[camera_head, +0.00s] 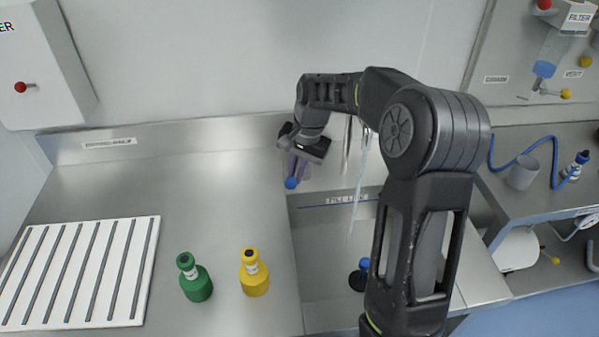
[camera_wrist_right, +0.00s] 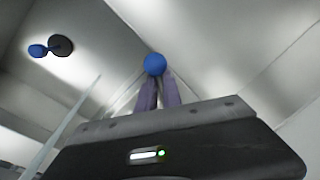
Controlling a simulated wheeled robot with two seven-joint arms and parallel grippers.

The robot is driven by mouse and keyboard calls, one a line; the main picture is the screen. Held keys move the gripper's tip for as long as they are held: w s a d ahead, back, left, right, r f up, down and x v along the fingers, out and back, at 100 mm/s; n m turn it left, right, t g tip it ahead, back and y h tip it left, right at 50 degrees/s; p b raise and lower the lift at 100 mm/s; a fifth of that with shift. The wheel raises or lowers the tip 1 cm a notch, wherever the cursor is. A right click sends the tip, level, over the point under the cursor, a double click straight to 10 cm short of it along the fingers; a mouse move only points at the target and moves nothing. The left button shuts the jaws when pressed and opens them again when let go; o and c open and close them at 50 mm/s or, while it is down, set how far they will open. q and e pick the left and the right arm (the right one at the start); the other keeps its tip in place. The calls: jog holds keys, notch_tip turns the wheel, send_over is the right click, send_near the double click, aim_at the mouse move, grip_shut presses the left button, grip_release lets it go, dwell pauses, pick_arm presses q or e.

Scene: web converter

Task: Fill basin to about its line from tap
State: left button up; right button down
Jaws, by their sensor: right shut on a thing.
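The steel basin (camera_head: 312,285) is sunk in the counter, partly hidden by my right arm. A blue fill line with a label (camera_head: 347,199) runs along its far wall. A thin pale stream of water (camera_head: 358,195) falls into the basin; it also shows in the wrist view (camera_wrist_right: 72,122). I cannot make out the water level. My right gripper (camera_head: 294,173) is shut on a blue ball knob (camera_head: 291,183), seen between its fingertips (camera_wrist_right: 160,82) in the wrist view. A black stopper with a blue knob (camera_head: 357,279) is at the basin bottom. My left gripper is out of view.
A green bottle (camera_head: 196,281) and a yellow bottle (camera_head: 254,275) stand left of the basin, beside a white slotted rack (camera_head: 80,270). A grey cup (camera_head: 523,173) and blue hose (camera_head: 553,150) are on the right counter. The back-left counter is clear.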

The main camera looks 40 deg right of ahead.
jog(key=shift+s+a+f, duration=0.15)
jog(key=shift+a+f, duration=0.05)
jog(key=shift+a, duration=0.05)
jog(key=c, duration=1.5)
grip_release()
jog(key=shift+r, duration=0.1)
jog(key=shift+r, duration=0.1)
jog(key=shift+d+r, duration=0.1)
jog(key=shift+r, duration=0.15)
notch_tip(320, 180, up, 7)
jog(key=s+b, duration=0.1)
jog(key=shift+d, duration=0.25)
